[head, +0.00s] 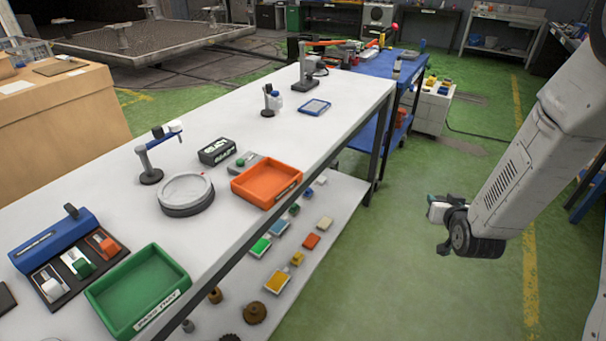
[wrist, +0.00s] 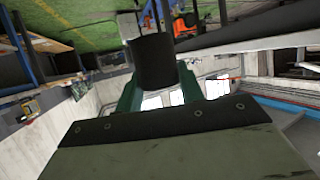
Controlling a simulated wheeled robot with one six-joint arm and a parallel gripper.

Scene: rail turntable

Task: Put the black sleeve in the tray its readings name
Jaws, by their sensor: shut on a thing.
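My gripper (wrist: 158,84) is shut on the black sleeve (wrist: 154,60), which shows as a dark cylinder between the two green fingers in the wrist view. In the head view my gripper (head: 440,214) hangs over the green floor, right of the white bench and apart from it; the sleeve is hard to make out there. A green tray (head: 110,299) with a front label sits at the bench's near left corner. An orange tray (head: 244,191) sits at the bench's front edge, farther along. Both look empty.
On the white bench (head: 336,119) stand a round grey turntable (head: 186,192), a small post with an arm (head: 149,172), a black display (head: 216,151) too small to read, and a blue block holder (head: 50,240). Several parts lie on the lower shelf. Floor between bench and arm is clear.

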